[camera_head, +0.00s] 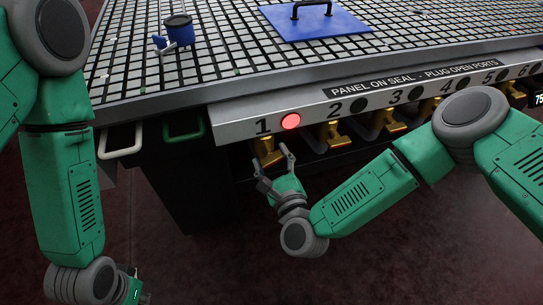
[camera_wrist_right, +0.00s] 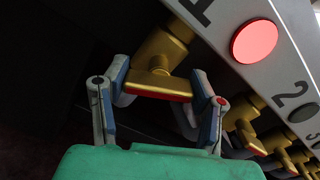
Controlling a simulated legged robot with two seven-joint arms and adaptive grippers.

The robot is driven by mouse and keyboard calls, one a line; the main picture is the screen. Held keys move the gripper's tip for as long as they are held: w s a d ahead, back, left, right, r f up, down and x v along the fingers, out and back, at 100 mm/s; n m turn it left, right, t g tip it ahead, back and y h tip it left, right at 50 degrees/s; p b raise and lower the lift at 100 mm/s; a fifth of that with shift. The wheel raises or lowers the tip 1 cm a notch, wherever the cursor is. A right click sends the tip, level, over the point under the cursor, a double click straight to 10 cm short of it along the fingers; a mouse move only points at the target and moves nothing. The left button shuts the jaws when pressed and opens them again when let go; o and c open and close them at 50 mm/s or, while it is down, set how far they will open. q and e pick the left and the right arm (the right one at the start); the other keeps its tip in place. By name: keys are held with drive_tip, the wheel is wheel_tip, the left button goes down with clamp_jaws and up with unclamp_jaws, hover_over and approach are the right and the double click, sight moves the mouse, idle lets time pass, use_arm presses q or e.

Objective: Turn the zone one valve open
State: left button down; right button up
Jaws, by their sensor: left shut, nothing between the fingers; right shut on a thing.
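The zone one valve (camera_head: 268,152) is a gold fitting under the panel's number 1, beside a lit red lamp (camera_head: 291,121). In the right wrist view its gold handle (camera_wrist_right: 160,82), with a red end face, lies crosswise between the fingers. My right gripper (camera_head: 274,166) is shut on this handle, one finger at each end; it also shows in the right wrist view (camera_wrist_right: 160,100). My left gripper (camera_head: 133,288) is at the bottom left of the head view, away from the table, partly cut off by the frame edge, shut and empty.
More gold valves (camera_head: 328,133) line the panel to the right. Dark bins (camera_head: 185,185) with white and green handles stand below the table's left end.

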drive_tip(key=n, duration=0.3)
drive_tip(key=n+p, duration=0.1)
drive_tip(key=n, duration=0.2)
drive_tip(key=shift+s+a+f, duration=0.15)
drive_tip(key=shift+s, duration=0.05)
drive_tip(key=n+p, duration=0.1)
drive_tip(key=n, duration=0.2)
drive_tip(key=shift+f+n, duration=0.1)
drive_tip(key=shift+n, duration=0.3)
drive_tip(key=shift+s+f+n+p, duration=0.15)
drive_tip(key=shift+n+p, duration=0.35)
drive_tip(key=shift+n, duration=1)
drive_tip(key=shift+f, duration=0.1)
drive_tip(key=o, duration=1.2)
drive_tip(key=shift+c, duration=0.2)
drive_tip(key=v, duration=1.1)
drive_tip(key=shift+s, duration=0.3)
